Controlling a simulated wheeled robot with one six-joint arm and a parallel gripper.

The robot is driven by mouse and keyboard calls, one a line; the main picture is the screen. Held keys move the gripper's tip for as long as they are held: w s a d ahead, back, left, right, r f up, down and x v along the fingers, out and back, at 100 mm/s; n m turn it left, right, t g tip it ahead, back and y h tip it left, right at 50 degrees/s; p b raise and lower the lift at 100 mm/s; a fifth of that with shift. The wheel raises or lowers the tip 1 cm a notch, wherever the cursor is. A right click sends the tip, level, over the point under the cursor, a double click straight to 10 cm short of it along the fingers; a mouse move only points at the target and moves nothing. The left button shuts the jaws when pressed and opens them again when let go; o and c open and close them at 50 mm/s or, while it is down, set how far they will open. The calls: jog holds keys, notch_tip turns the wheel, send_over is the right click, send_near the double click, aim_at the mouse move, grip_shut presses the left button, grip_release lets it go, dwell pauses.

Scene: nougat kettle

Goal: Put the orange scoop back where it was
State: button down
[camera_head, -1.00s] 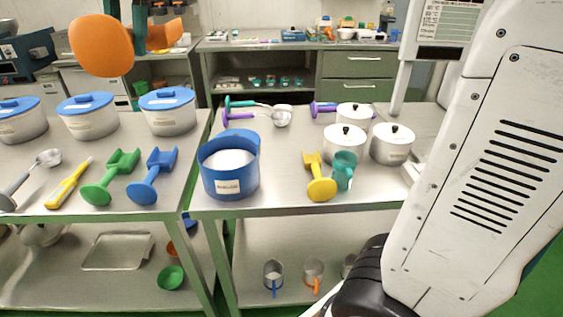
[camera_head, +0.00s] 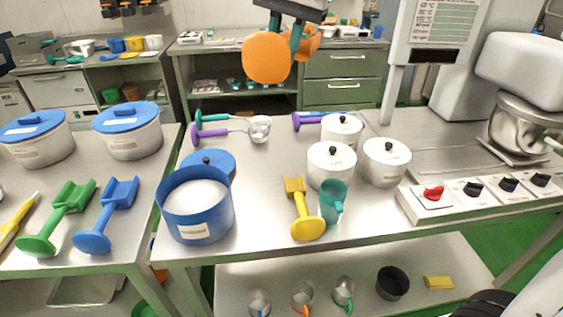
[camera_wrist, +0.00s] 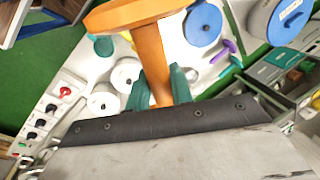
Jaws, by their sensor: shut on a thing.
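My gripper (camera_head: 298,38) is shut on the orange scoop (camera_head: 267,57) and holds it in the air above the back of the right table, at the top of the head view. The scoop's round orange end faces the head camera. In the wrist view the orange scoop (camera_wrist: 150,50) shows its handle between the green fingertips (camera_wrist: 158,88) and its wide end at the top. On the left table, a green scoop (camera_head: 58,218) and a blue scoop (camera_head: 107,215) lie side by side. A yellow scoop (camera_head: 303,210) lies on the right table beside a teal cup (camera_head: 333,200).
A blue pot of white powder (camera_head: 195,205) stands at the right table's left front, its blue lid (camera_head: 209,165) behind it. Lidded white pots (camera_head: 331,165) stand right of centre. A control panel (camera_head: 485,197) is at right. The right table's middle is fairly clear.

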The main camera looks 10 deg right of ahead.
jog(key=a+f+n, duration=0.1)
jog(key=f+n, duration=0.1)
jog(key=f, duration=0.8)
jog(key=s+a+f+n, duration=0.1)
jog(key=a+f, duration=0.1)
jog(key=f, duration=0.8)
jog(key=a+f+n+g, duration=0.1)
jog(key=a+f+n, duration=0.1)
jog(key=f, duration=0.9)
jog(key=shift+s+n, duration=0.25)
jog(key=shift+n, duration=0.05)
jog(key=shift+f, duration=2.1)
jog(key=shift+f, duration=0.15)
jog(key=c, duration=1.2)
grip_release()
jog(key=shift+c, duration=0.2)
